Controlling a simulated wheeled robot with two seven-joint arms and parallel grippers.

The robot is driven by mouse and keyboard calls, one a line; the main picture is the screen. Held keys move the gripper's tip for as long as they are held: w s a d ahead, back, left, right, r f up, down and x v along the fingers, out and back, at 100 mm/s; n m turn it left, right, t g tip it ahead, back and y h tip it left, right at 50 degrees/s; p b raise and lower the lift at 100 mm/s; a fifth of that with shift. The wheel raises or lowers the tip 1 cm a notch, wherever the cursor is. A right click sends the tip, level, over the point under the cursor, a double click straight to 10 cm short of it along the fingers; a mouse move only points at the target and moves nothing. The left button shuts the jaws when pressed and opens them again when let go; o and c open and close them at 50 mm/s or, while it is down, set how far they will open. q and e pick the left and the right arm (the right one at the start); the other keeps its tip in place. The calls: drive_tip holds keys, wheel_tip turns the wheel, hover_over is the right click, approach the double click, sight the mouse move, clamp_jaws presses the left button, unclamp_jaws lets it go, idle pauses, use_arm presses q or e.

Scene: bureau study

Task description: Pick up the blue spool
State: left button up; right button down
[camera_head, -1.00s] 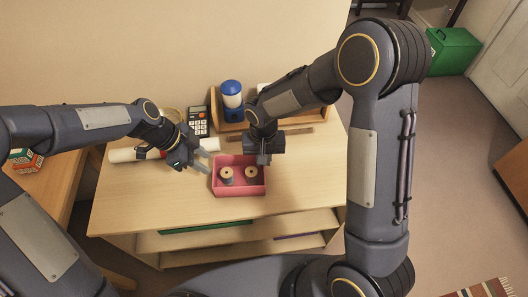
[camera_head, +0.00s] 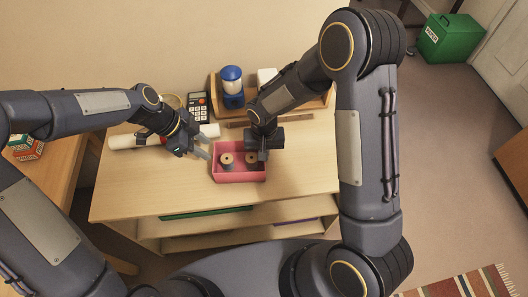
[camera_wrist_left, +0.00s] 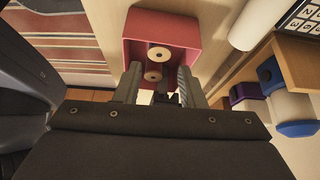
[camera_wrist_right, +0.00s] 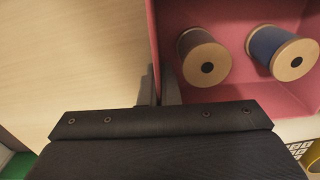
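A pink open tray (camera_head: 238,177) stands on the desk with two spools inside. The blue spool (camera_wrist_right: 268,42) shows at the right in the right wrist view and appears to be the left spool (camera_head: 226,159) in the head view. A grey-mauve spool (camera_wrist_right: 203,57) stands beside it, apart from it. My left gripper (camera_head: 205,150) is open and empty just left of the tray; the left wrist view shows both spools (camera_wrist_left: 153,76) beyond its fingers. My right gripper (camera_wrist_right: 159,86) has its fingers close together on either side of the tray's right wall, apart from the spools.
Behind the tray are a calculator (camera_head: 198,107), a blue-and-white container (camera_head: 232,85) and a brown strip (camera_head: 258,121). A white roll (camera_head: 128,142) lies at the back left. The desk front (camera_head: 165,188) is clear. A green bin (camera_head: 450,38) stands on the floor.

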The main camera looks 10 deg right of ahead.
use_arm(q)
drive_tip(key=shift+o, duration=1.3)
drive_tip(key=shift+d, duration=0.1)
drive_tip(key=shift+o, duration=1.1)
drive_tip(key=shift+d, duration=0.3)
drive_tip(key=y, duration=0.4)
approach(227, 158)
drive_tip(key=shift+s+d+f, duration=0.3)
drive_tip(key=shift+d, duration=0.15)
drive_tip(key=shift+d+r+y, duration=0.35)
drive_tip(key=shift+d+y, duration=0.1)
drive_tip(key=shift+y, duration=0.35)
drive_tip(key=shift+t, duration=0.3)
wheel_tip(227, 158, down, 12)
drive_tip(key=shift+r, duration=0.15)
